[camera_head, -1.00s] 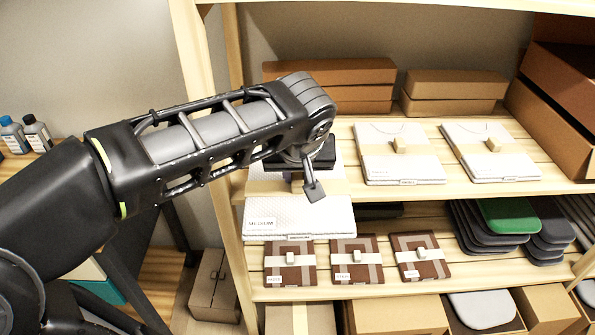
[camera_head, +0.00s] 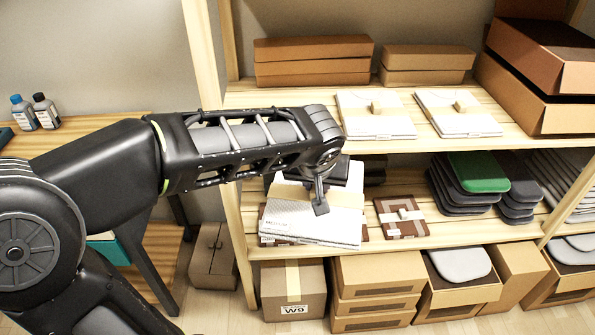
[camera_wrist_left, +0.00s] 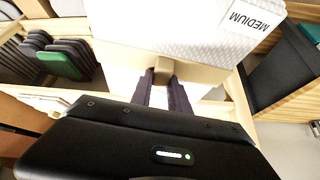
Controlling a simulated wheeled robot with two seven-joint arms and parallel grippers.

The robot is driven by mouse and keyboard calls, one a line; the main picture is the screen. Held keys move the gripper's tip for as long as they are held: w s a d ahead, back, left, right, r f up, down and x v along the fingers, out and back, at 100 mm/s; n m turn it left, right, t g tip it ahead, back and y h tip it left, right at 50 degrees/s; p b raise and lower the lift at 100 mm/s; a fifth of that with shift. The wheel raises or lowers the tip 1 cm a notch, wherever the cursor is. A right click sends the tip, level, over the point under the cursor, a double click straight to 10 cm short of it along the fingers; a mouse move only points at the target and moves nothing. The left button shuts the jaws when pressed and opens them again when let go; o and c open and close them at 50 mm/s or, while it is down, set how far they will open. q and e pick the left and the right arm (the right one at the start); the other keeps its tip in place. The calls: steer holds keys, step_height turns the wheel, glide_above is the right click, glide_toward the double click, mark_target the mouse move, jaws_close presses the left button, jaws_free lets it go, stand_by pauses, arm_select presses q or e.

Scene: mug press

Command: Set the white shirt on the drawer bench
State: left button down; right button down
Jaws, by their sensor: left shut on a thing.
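The white shirt (camera_head: 305,224) is a flat, folded pack with a tan band, and hangs in front of the shelf unit's lower shelf. In the left wrist view its white face (camera_wrist_left: 185,22) shows a MEDIUM label. My left gripper (camera_head: 321,200) is shut on the small tan tab of its band, which shows between the fingers in the left wrist view (camera_wrist_left: 163,72). The gripper partly hides the shirt. A wooden bench (camera_head: 95,137) stands at the left, with a teal front below; my arm covers much of it. My right gripper is not in view.
Two white shirt packs (camera_head: 375,117) (camera_head: 458,114) lie on the upper shelf. Brown packs (camera_head: 400,217), partly behind the held shirt, and grey and green trays (camera_head: 475,172) are on the lower shelf. Bottles (camera_head: 45,112) stand on the bench. A shelf post (camera_head: 212,100) separates bench and shelves.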

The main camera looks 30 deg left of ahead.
arm_select(q)
steer(key=w+d+f+m+h, duration=0.2)
steer(key=w+d+f+m, duration=0.2)
steer(key=f, duration=0.8)
steer(key=w+d, duration=0.2)
steer(key=d, duration=0.2)
steer(key=shift+w+m+t+h, duration=0.25)
steer(key=shift+m+t+h, duration=0.05)
steer(key=shift+m, duration=0.1)
steer(key=shift+d, duration=0.1)
